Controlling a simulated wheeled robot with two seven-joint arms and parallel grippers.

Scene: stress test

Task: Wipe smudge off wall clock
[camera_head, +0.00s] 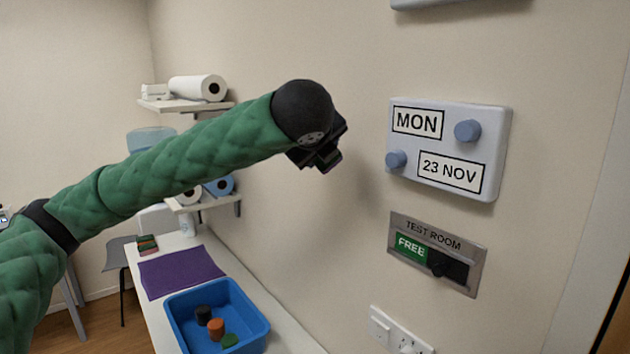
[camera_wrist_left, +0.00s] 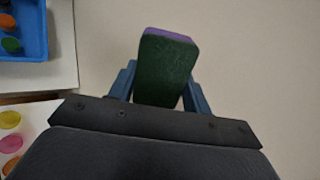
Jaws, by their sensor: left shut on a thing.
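My left gripper (camera_head: 322,153) is raised close to the wall, left of the wall calendar. In the left wrist view the gripper (camera_wrist_left: 162,84) is shut on a block-like wiper (camera_wrist_left: 167,68), dark green with a purple edge. In the head view the wiper is small and mostly hidden by the gripper. No clock face or smudge shows. Only the pale lower edge of a wall-mounted thing (camera_head: 425,4) shows at the top of the head view; I cannot tell whether it is the clock. My right gripper is not in view.
A calendar panel (camera_head: 495,145) reading MON 23 NOV juts from the wall with two knobs. Below are a TEST ROOM sign (camera_head: 474,252) and a socket (camera_head: 400,334). A counter (camera_head: 165,312) holds a blue tray (camera_head: 262,325) and purple mat (camera_head: 180,270). Shelves (camera_head: 185,106) stand behind.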

